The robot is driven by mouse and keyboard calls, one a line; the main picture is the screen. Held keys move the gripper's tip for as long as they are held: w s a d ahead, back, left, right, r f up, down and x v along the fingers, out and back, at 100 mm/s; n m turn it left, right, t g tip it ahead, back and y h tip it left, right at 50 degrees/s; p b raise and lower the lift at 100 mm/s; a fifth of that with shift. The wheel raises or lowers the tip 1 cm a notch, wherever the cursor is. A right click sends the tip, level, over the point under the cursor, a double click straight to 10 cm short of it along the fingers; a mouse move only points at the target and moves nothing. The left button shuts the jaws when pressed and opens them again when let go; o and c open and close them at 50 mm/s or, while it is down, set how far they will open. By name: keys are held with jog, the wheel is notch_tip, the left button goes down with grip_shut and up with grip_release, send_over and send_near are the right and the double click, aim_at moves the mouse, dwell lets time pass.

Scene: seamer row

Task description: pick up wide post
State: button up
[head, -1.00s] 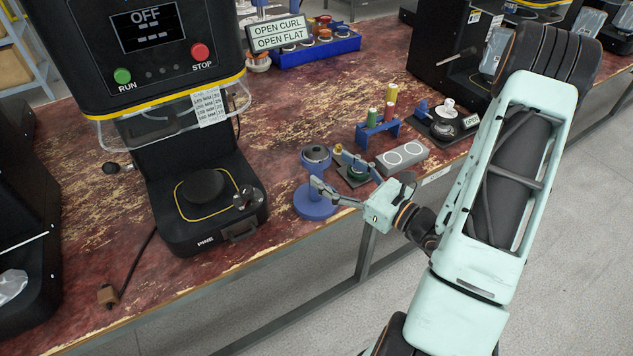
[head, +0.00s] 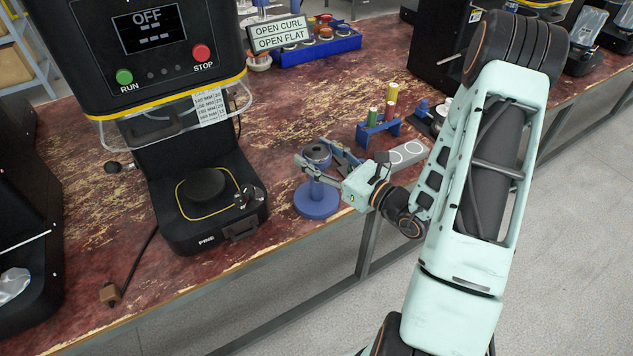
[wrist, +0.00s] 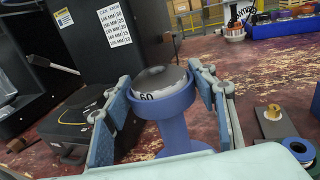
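The wide post appears to be the blue post (head: 317,203) on a round base near the table's front edge. A grey round piece (head: 316,152) marked 60 sits in its cup-like top; it also shows in the wrist view (wrist: 160,80). My gripper (head: 312,156) is open, with one finger on each side of the post's upper part. In the wrist view the blue cup (wrist: 172,102) stands upright between the two finger pads. I cannot tell whether either pad touches it.
A black seamer (head: 205,222) stands left of the post. To the right are a grey plate with two white circles (head: 392,160) and a blue rack with green and red spools (head: 366,136). A blue tray of round parts (head: 300,57) lies behind. The table between is clear.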

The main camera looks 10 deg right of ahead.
jog(key=shift+r, duration=0.1)
jog(key=c, duration=1.2)
